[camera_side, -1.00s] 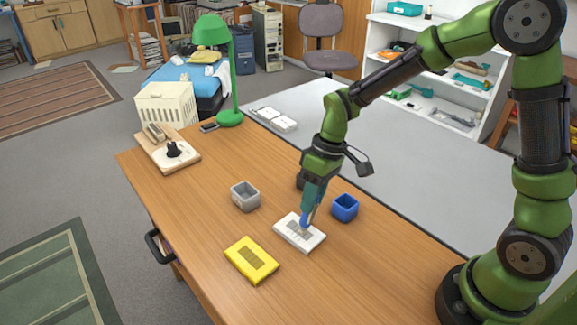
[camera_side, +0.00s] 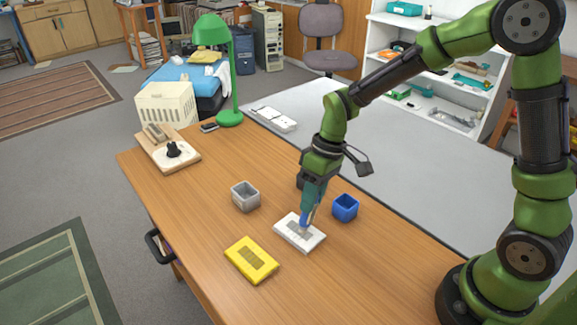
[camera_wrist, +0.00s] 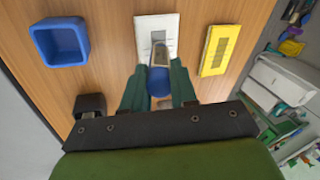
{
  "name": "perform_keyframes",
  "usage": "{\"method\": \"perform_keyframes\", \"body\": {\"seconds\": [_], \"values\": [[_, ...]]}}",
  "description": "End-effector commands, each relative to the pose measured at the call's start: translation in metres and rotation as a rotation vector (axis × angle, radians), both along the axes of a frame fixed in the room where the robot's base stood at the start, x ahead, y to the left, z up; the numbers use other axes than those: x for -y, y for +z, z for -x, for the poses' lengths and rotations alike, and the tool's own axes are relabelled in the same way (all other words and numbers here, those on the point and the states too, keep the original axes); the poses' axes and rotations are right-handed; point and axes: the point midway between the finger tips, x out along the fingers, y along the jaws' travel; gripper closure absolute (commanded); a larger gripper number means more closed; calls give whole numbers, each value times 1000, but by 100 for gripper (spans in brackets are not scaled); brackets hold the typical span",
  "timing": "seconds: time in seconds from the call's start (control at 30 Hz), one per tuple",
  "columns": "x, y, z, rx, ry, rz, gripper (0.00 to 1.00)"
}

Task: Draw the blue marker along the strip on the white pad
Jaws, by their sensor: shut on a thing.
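The white pad (camera_side: 312,241) lies flat on the wooden table and has a grey strip (camera_side: 293,231) on it. My gripper (camera_side: 308,208) is shut on the blue marker (camera_side: 304,220) and holds it tip down over the strip. In the side view the marker's lower end meets the pad at the strip; I cannot tell whether it touches. In the wrist view the marker (camera_wrist: 159,80) sits between my fingers and hides part of the white pad (camera_wrist: 144,24).
A yellow pad (camera_side: 251,271) with a dark strip lies left of the white pad. A blue open box (camera_side: 346,208) stands close on the right, a grey one (camera_side: 245,203) behind left. A dark box (camera_wrist: 90,104) is near my gripper. The front right tabletop is clear.

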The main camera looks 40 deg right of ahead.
Motion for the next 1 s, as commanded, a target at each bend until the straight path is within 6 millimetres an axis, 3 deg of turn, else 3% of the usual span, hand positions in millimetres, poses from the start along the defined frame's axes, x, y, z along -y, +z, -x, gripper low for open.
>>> {"method": "perform_keyframes", "body": {"seconds": [0.43, 1.0], "values": [[2, -1, 24, -2, 2, 1, 100], [1, 1, 12, 0, 1, 1, 100]]}}
